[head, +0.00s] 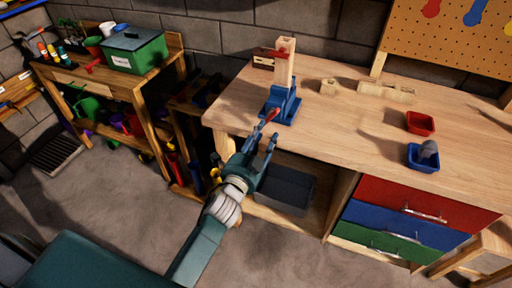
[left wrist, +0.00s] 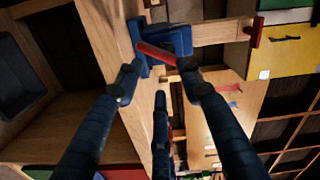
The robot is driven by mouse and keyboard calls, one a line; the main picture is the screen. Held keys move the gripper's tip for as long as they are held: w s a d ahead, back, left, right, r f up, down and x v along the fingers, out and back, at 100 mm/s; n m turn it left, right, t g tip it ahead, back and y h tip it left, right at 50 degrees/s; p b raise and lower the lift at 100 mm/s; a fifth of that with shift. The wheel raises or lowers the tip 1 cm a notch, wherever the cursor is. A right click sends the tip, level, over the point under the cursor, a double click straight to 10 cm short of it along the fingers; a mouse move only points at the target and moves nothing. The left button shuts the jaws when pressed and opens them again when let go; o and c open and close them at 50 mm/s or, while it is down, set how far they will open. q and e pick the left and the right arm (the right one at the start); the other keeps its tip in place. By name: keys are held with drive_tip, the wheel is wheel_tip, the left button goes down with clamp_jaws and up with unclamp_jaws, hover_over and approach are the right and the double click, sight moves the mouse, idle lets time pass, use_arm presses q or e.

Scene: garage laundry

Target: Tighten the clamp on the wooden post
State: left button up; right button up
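A light wooden post (head: 284,64) stands upright in a blue vise-like clamp (head: 284,104) at the workbench's front left corner. The clamp's red handle (head: 270,115) points toward my left gripper (head: 264,140). In the left wrist view the blue clamp (left wrist: 178,42), red handle (left wrist: 156,52) and post (left wrist: 222,32) lie beyond the fingertips. My left gripper (left wrist: 160,82) has its fingers spread, with nothing seen held between them. Its fingertips are close to the handle; contact cannot be told. My right gripper is not in view.
The wooden workbench (head: 345,120) carries wood blocks (head: 386,91), a red bin (head: 420,123) and a blue bin (head: 422,158). A dark box (head: 286,187) sits beneath it. A shelf with a green box (head: 134,50) stands at left. Floor in front is clear.

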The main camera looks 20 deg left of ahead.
use_arm(q)
drive_tip(key=shift+s+a+p, duration=0.1)
drive_tip(key=shift+s+p, duration=0.35)
drive_tip(key=shift+s, duration=2.45)
drive_tip(key=s, duration=1.2)
drive_tip(key=shift+a, duration=0.2)
drive_tip(key=shift+w, duration=0.1)
